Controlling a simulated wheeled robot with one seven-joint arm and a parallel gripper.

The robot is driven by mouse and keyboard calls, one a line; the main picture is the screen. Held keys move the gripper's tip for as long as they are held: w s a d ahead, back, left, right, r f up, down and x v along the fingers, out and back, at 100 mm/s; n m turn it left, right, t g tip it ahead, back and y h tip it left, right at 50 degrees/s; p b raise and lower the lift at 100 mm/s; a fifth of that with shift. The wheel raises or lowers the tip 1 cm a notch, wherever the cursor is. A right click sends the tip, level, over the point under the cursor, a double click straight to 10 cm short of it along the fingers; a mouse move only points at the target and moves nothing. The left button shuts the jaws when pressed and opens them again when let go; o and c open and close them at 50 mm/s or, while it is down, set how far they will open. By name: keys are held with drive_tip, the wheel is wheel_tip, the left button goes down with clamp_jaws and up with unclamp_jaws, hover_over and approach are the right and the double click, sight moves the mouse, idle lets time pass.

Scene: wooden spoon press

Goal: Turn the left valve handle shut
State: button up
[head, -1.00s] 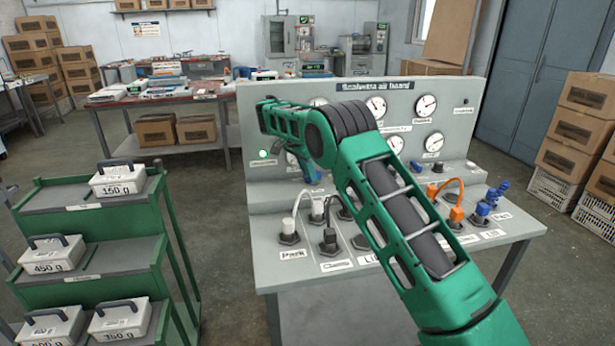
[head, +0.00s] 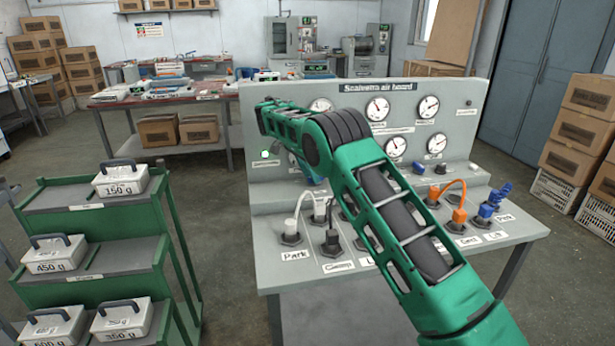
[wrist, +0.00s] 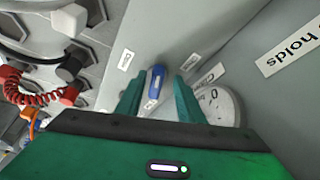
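The air board (head: 350,100) stands on a grey bench, with gauges on its upright face. In the wrist view a blue valve handle (wrist: 155,84) lies between the two green fingers of my gripper (wrist: 158,92). The fingers are apart, with a small gap visible on each side of the handle. I cannot tell whether either finger touches it.
Plugs stand along the bench front, including a white one (head: 292,230), a black one (head: 331,242), an orange one (head: 459,213) and a blue one (head: 490,205). A gauge (wrist: 217,105) is close beside the fingers. A green trolley (head: 95,220) with weights stands at left.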

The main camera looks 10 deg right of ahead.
drive_tip(key=shift+r, duration=0.15)
drive_tip(key=v, duration=1)
drive_tip(key=shift+a+r, duration=0.2)
